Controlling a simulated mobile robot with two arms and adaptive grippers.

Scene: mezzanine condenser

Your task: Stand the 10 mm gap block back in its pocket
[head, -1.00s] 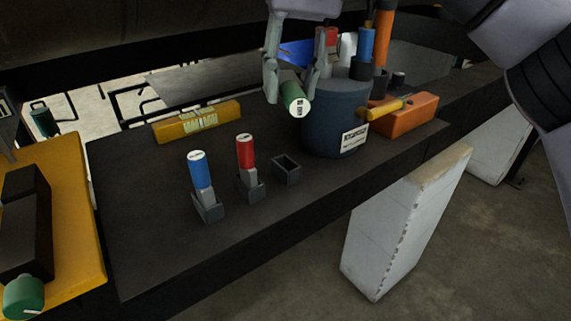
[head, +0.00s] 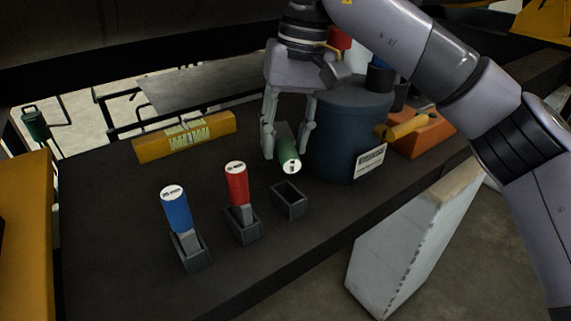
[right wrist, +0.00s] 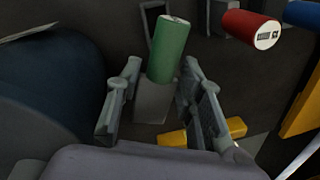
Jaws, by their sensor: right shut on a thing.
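The green-handled gap block (head: 288,150) hangs tilted between the fingers of my right gripper (head: 286,138), which is shut on it. Its pale end cap faces the head camera; the print is too small to read. In the right wrist view, the green handle (right wrist: 172,50) joins a grey block (right wrist: 152,100) between the fingers (right wrist: 158,85). The empty dark pocket (head: 289,204) sits on the bench just below and in front of the held block, apart from it. It also shows partly behind the green handle in the right wrist view (right wrist: 146,22). My left gripper is not in view.
A red-handled block (head: 236,183) and a blue-handled block (head: 175,210) stand in pockets left of the empty one. A dark blue drum (head: 345,135) stands close right of my gripper. A yellow level (head: 185,137) lies behind. The bench front is clear.

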